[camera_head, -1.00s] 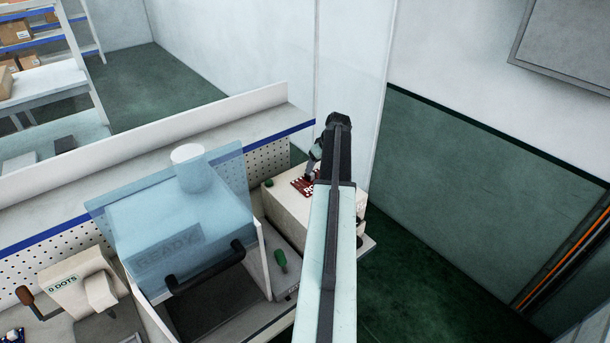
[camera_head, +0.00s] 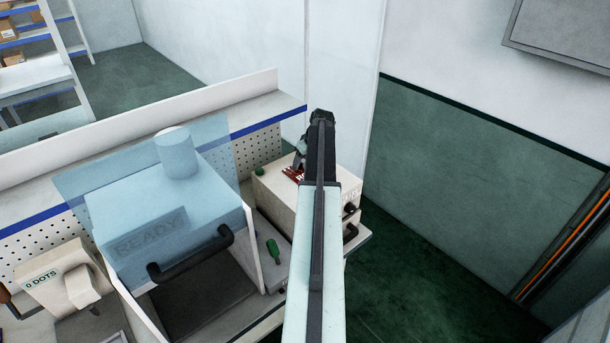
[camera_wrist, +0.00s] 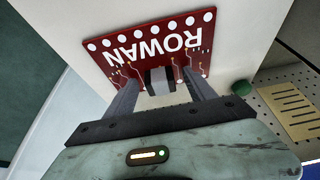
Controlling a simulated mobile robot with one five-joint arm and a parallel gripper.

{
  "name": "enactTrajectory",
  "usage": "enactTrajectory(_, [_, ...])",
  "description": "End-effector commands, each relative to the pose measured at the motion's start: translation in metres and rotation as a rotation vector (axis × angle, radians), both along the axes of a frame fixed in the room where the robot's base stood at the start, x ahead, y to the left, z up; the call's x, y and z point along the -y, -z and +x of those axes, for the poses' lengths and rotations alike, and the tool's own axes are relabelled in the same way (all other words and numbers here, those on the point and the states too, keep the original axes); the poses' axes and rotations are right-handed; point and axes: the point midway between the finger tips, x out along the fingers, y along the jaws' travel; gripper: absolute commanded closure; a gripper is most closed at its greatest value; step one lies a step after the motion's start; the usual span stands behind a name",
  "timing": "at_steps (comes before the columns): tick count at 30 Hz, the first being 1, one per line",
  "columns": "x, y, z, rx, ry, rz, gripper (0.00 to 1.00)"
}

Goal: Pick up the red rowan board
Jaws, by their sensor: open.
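The red rowan board (camera_wrist: 140,35) lies on top of a cream box-shaped machine (camera_head: 318,212). In the wrist view its white ROWAN lettering appears upside down, with white dots along its far edge. In the head view only a small red part of the board (camera_head: 292,173) shows beside my arm. My gripper (camera_wrist: 160,80) is open, its two fingers reaching over the near part of the board with a dark block-like part visible between them. I cannot tell whether the fingers touch the board. In the head view my gripper (camera_head: 300,158) is mostly hidden behind my arm.
A green knob (camera_wrist: 242,88) sits on the machine beside the board. To the left stand a blue-hooded machine marked READY (camera_head: 165,225) with a black handle and a cream unit marked 0 DOTS (camera_head: 65,280).

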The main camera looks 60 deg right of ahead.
Motion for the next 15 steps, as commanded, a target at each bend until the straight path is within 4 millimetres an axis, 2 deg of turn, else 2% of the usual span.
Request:
enactTrajectory(3, [-0.0001,-0.0022,-0.0004,0.0,0.0,0.0,0.36])
enactTrajectory(4, [-0.0002,-0.0023,-0.0005,0.0,0.0,0.0,0.39])
enactTrajectory(9, [-0.0001,-0.0023,-0.0006,0.0,0.001,0.0,0.86])
enactTrajectory(11, [0.0,-0.0023,-0.0007,0.0,0.001,0.0,1.0])
enactTrajectory(15, [0.0,-0.0024,-0.0008,0.0,0.001,0.0,1.0])
